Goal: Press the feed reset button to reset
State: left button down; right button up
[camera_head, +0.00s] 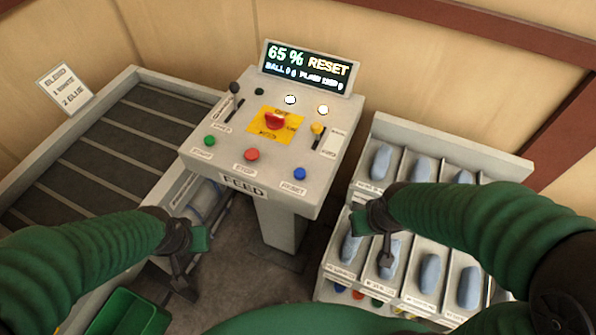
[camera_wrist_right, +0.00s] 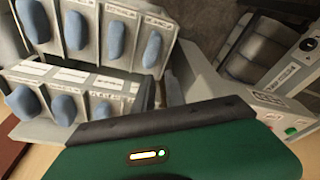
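The feed console (camera_head: 262,140) stands in the middle of the head view. Its blue button (camera_head: 299,173) is at the front right corner, above a small label that appears to read RESET. A red button (camera_head: 251,154) and a green button (camera_head: 210,141) sit to its left. The display (camera_head: 305,68) reads 65 % RESET. My right gripper (camera_head: 374,232) hangs right of the console and below its top, in front of the shelf, apart from the blue button. My left gripper (camera_head: 190,256) is low, left of the console's pedestal. Neither visibly holds anything; finger opening is unclear.
A red emergency button (camera_head: 275,119) sits on a yellow plate on the console, near levers. A tiered rack (camera_head: 519,169) of blue-grey pillow-like pieces stands at right; it also shows in the right wrist view (camera_wrist_right: 88,27). A slatted conveyor (camera_head: 100,140) is left, a green bin (camera_head: 128,314) below.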

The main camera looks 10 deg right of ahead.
jog(key=shift+c, duration=1.1)
jog(key=shift+d+f, duration=0.1)
jog(key=shift+d, duration=0.45)
grip_shut()
pick_arm(q)
jog(key=shift+d+r, duration=0.1)
jog(key=shift+d, duration=0.4)
jog(key=shift+a, duration=0.1)
pick_arm(e)
jog(key=shift+a, duration=0.15)
pick_arm(q)
jog(key=shift+a, duration=0.25)
pick_arm(e)
jog(key=shift+a, duration=0.25)
pick_arm(q)
jog(key=shift+d, duration=0.25)
pick_arm(e)
jog(key=shift+d, duration=0.25)
pick_arm(q)
jog(key=shift+a, duration=0.15)
pick_arm(e)
jog(key=shift+a, duration=0.1)
